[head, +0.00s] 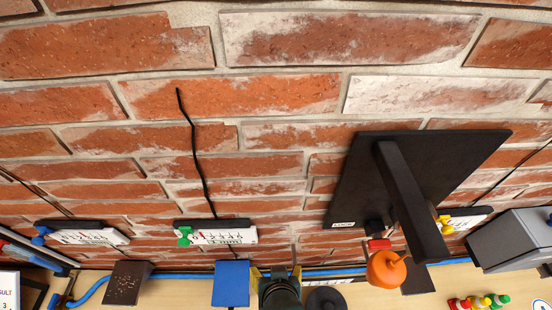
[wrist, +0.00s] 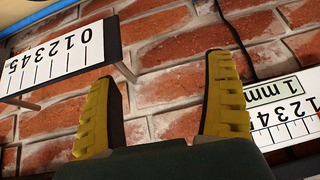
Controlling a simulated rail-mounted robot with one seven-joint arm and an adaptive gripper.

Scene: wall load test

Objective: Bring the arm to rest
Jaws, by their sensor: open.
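My gripper (head: 277,271) is at the bottom middle of the head view, in front of the foot of the brick wall (head: 230,95). Its dark body hides part of what lies behind it. In the wrist view, the two yellow ribbed fingers of my gripper (wrist: 162,76) stand wide apart. Only bricks and mortar show between them, so it is open and empty. A white scale card (wrist: 60,52) is left of the fingers, and a card marked 1 mm (wrist: 275,90) is to their right. Neither visibly touches a finger.
A black panel (head: 425,160) and orange rounded object (head: 385,269) stand right of my gripper. A blue box (head: 231,284) is close on its left. A green-knobbed gauge (head: 220,236) sits low on the wall. A grey box (head: 515,240) is far right.

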